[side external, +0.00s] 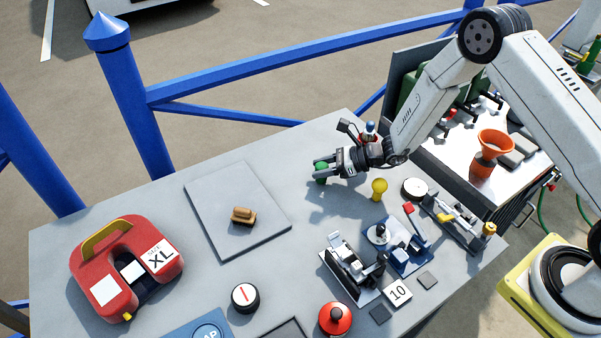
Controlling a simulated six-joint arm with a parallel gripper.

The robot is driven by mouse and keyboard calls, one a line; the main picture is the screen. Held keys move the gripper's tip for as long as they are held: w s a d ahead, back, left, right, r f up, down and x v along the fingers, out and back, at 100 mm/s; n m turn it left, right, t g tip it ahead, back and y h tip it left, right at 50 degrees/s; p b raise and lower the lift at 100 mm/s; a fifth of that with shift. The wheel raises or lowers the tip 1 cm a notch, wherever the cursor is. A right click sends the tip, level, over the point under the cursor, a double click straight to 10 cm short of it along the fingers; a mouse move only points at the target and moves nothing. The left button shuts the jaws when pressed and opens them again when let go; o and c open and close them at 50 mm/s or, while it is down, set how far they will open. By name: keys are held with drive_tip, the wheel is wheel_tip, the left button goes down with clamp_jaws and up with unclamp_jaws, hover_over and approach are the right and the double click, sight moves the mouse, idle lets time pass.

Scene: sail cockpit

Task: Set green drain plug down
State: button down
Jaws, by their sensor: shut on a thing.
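The green drain plug (321,167) is small and dark green, and shows between the fingertips of my gripper (322,173). My gripper is shut on the plug and reaches in from the right over the upper middle of the grey table (110,213). A shadow lies on the table just below and right of the gripper, so the plug appears held above the surface. The exact height cannot be told. The fingers hide part of the plug.
A grey square pad (213,196) holds a brown wooden block (242,215). A red XL life vest (160,285) lies at left. A yellow knob (379,187), a blue fitting (408,252) and a black-and-silver mechanism (350,272) stand at right. Free table lies between pad and gripper.

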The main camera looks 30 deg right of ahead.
drive_tip(key=shift+f, duration=0.1)
drive_tip(key=shift+c, duration=1.2)
unclamp_jaws()
drive_tip(key=v, duration=1.2)
